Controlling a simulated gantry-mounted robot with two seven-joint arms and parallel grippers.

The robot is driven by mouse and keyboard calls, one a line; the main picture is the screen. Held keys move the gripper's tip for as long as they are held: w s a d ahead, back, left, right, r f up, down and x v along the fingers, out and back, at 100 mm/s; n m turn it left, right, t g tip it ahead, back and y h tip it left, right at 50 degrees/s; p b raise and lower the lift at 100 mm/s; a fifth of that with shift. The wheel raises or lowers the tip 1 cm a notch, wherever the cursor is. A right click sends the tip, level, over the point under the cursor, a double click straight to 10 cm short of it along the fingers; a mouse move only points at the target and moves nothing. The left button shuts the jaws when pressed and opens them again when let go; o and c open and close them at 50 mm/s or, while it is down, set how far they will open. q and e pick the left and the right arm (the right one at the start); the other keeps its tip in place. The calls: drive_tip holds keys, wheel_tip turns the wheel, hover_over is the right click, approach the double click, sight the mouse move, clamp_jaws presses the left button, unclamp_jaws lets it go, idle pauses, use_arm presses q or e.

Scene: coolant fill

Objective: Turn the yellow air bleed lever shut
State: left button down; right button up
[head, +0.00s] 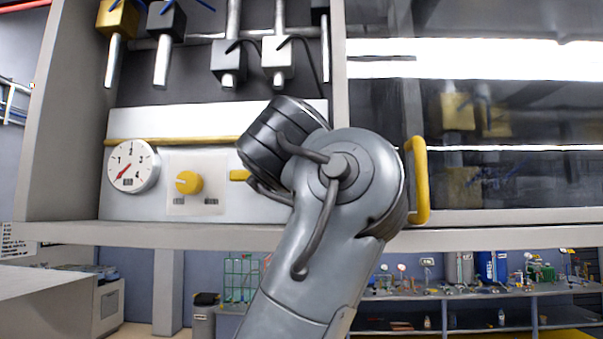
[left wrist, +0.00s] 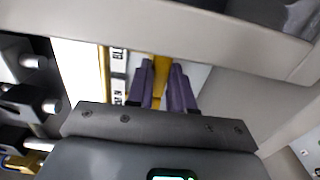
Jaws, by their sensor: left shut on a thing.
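A yellow lever shows as a short yellow piece (head: 240,175) on the white panel in the head view, with most of it hidden behind my arm. In the left wrist view the yellow lever (left wrist: 160,76) stands between the two purple fingers of my left gripper (left wrist: 165,88), which is shut on it. In the head view the grey wrist and forearm of one of my arms fill the middle and hide that gripper. My right gripper is in neither view.
A white dial with a red needle (head: 133,166) and a yellow knob (head: 188,183) sit left on the panel, below a yellow rail (head: 170,141). Several valve blocks hang above. A glass door with a yellow handle (head: 420,180) is at right. A grey ledge (head: 200,235) runs below.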

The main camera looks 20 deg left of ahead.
use_arm(q)
drive_tip(key=shift+a, duration=0.1)
drive_tip(key=c, duration=1)
unclamp_jaws()
drive_tip(key=shift+s, duration=0.1)
drive_tip(key=shift+s, duration=0.25)
drive_tip(key=b+v, duration=0.8)
drive_tip(key=v, duration=0.2)
drive_tip(key=shift+d+b, duration=0.2)
drive_tip(key=shift+b, duration=0.15)
